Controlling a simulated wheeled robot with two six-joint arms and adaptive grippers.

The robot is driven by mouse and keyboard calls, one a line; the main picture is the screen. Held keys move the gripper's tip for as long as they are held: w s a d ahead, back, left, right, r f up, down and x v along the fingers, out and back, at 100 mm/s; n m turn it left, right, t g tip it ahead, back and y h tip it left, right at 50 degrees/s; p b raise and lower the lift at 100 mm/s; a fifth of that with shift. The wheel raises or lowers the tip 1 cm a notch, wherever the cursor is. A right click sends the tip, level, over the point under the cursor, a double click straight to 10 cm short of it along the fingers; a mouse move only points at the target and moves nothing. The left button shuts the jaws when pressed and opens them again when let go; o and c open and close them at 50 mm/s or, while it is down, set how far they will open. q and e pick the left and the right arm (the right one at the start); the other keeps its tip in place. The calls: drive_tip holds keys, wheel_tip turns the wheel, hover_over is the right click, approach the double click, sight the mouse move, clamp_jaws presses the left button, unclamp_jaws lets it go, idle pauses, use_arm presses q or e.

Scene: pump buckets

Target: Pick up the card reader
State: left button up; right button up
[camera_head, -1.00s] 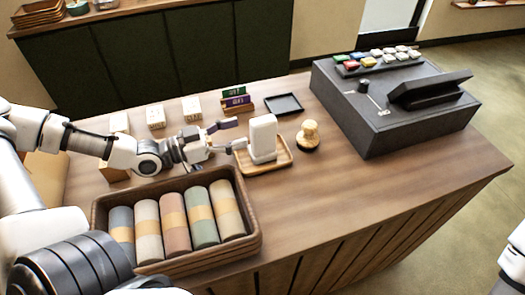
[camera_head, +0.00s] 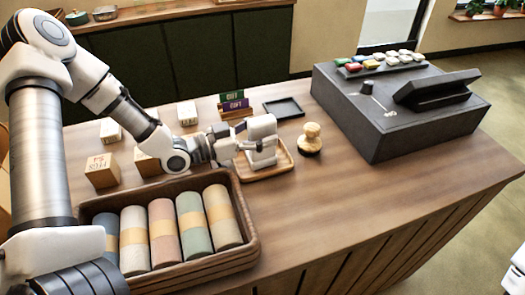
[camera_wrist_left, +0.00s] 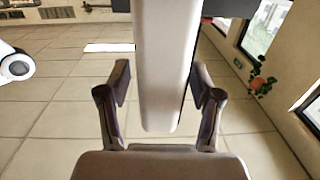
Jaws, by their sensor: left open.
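The card reader is the white upright block (camera_head: 263,127) on a small wooden tray (camera_head: 283,165) near the middle of the counter. My left gripper (camera_head: 255,145) reaches in from the left at the reader, with a finger across its front. In the left wrist view the reader (camera_wrist_left: 165,60) stands between the two fingers of the open left gripper (camera_wrist_left: 160,88), with a visible gap on each side. The reader's lower part is partly hidden by the gripper in the head view. My right gripper is out of view.
A dark basket (camera_head: 250,235) of rolled cloths stands below my left arm. A wooden stamp (camera_head: 310,138) is just right of the tray. Gift cards (camera_head: 233,104), a black tray (camera_head: 284,107) and small boxes (camera_head: 103,170) lie around. A cash register (camera_head: 400,115) stands right; the front right counter is clear.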

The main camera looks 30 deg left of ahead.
use_arm(q)
drive_tip(key=shift+c, duration=0.6)
clamp_jaws()
drive_tip(key=shift+r, duration=0.1)
